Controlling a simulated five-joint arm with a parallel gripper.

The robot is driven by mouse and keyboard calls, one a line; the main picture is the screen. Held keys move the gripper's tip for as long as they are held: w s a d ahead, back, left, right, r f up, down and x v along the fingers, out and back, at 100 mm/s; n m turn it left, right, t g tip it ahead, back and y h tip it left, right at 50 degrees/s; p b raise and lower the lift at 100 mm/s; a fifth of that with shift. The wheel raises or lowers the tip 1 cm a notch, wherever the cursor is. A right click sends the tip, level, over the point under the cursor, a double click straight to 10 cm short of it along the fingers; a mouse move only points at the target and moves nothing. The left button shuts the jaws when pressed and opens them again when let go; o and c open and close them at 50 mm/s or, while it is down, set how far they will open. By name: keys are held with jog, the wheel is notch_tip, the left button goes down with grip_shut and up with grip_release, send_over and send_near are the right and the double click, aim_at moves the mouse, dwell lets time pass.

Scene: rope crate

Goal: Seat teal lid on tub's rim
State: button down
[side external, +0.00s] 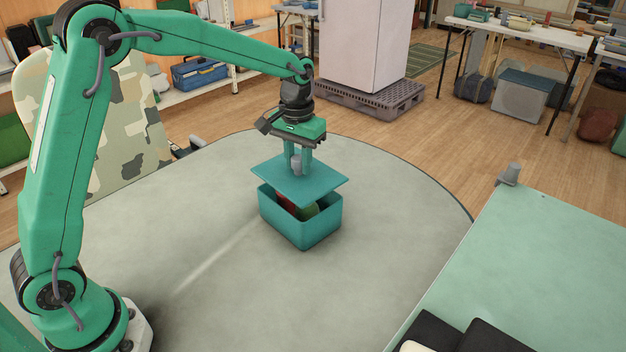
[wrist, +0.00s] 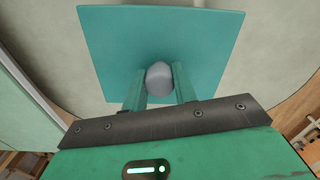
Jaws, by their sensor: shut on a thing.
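The teal lid (side external: 290,184) is a flat plate with a grey knob (wrist: 159,78) on top. My gripper (side external: 297,160) is shut on this knob and holds the lid from above. The teal tub (side external: 305,232) stands on the round grey table below the lid. In the side view the lid is over the tub and looks turned and tilted against the rim, with a gap at the front through which red and green contents (side external: 308,211) show. I cannot tell whether the lid touches the rim at the back. In the wrist view the lid (wrist: 205,40) hides the tub.
The round grey table (side external: 200,285) is clear around the tub. A pale green table (side external: 520,255) with dark objects (side external: 455,335) is at the lower right. A camouflage-patterned chair back (side external: 125,125) stands at the left edge of the round table.

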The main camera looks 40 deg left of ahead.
aim_at(299, 176)
jog(key=shift+f, duration=0.45)
dwell(0.5)
jog(key=shift+f, duration=0.75)
jog(key=shift+f, duration=1.2)
dwell(1.4)
jog(key=c, duration=1)
grip_release()
jog(key=shift+c, duration=0.2)
jog(key=shift+r, duration=3.9)
